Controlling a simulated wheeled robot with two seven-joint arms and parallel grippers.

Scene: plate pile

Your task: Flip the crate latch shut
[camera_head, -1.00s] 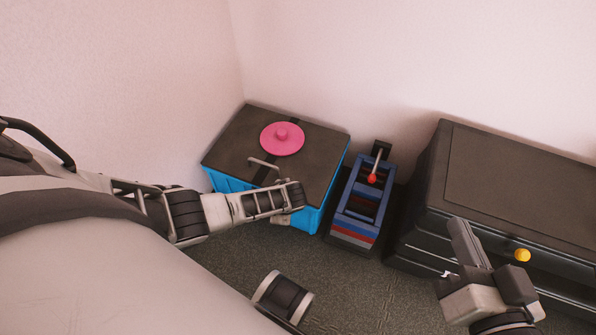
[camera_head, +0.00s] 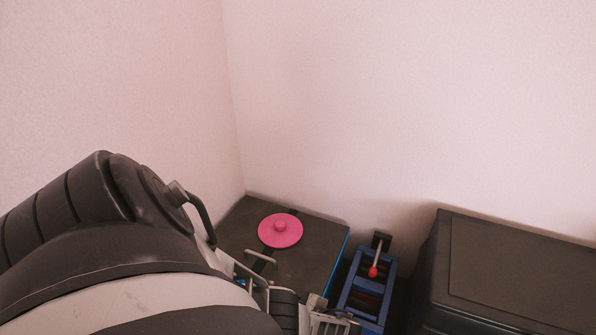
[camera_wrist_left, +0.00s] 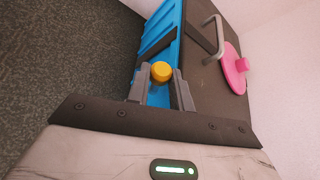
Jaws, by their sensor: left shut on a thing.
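The crate has blue walls (camera_wrist_left: 156,38) and a dark lid (camera_head: 312,247), which lies flat on top. In the left wrist view a yellow round knob (camera_wrist_left: 161,71), apparently the latch's, sits at the crate's blue front. My left gripper (camera_wrist_left: 161,84) is shut on this knob, one finger on each side. The rest of the latch is hidden behind the fingers and knob. In the head view my left arm covers the crate's front, and neither latch nor fingertips can be made out. My right gripper is out of view.
A pink disc with a knob (camera_head: 280,230) lies on the crate lid, behind a grey lid handle (camera_wrist_left: 214,37). To the right stand a blue frame with a red-tipped lever (camera_head: 373,271) and a dark cabinet (camera_head: 505,270). Walls close off the back and left.

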